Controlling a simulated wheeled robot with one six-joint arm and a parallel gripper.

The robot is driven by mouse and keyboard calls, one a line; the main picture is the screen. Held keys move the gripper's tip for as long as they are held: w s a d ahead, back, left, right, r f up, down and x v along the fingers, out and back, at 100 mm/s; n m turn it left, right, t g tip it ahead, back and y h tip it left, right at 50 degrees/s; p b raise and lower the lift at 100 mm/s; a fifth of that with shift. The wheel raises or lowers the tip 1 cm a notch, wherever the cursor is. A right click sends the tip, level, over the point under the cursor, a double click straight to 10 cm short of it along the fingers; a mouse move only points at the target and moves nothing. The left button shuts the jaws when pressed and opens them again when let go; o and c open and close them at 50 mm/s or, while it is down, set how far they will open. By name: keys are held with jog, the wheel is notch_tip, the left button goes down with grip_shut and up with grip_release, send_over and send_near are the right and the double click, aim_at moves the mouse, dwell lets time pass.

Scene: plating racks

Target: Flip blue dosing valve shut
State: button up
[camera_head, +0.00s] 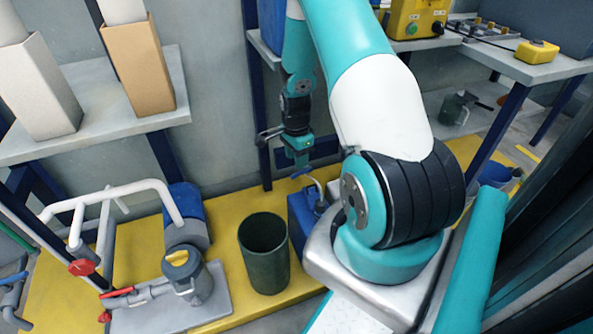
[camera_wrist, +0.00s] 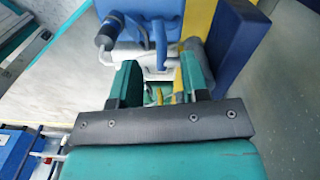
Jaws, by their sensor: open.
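In the head view, a small blue lever (camera_head: 302,172), which looks like the blue dosing valve, sits above a blue container (camera_head: 299,218) beside a curved metal pipe (camera_head: 319,185). My gripper (camera_head: 300,160) hangs just above it, pointing down. In the wrist view, my open gripper (camera_wrist: 160,78) has its teal fingers apart, with no object clearly held between them. A blue lever-like piece (camera_wrist: 159,40) and a grey cylinder (camera_wrist: 108,30) show just beyond the fingertips. I cannot tell whether a finger touches the lever, or its exact angle.
A dark green bin (camera_head: 264,252) stands left of the container on the yellow platform (camera_head: 230,293). Further left are white pipework (camera_head: 120,188), a grey pump-like unit (camera_head: 188,280) and a red valve handle (camera_head: 82,267). A shelf (camera_head: 95,110) holds cartons. A dark blue post (camera_head: 253,90) stands behind my gripper.

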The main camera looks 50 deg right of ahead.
aim_at(297, 173)
notch_tip(297, 173, down, 6)
jog(key=shift+r+b, duration=0.1)
jog(key=shift+b, duration=0.55)
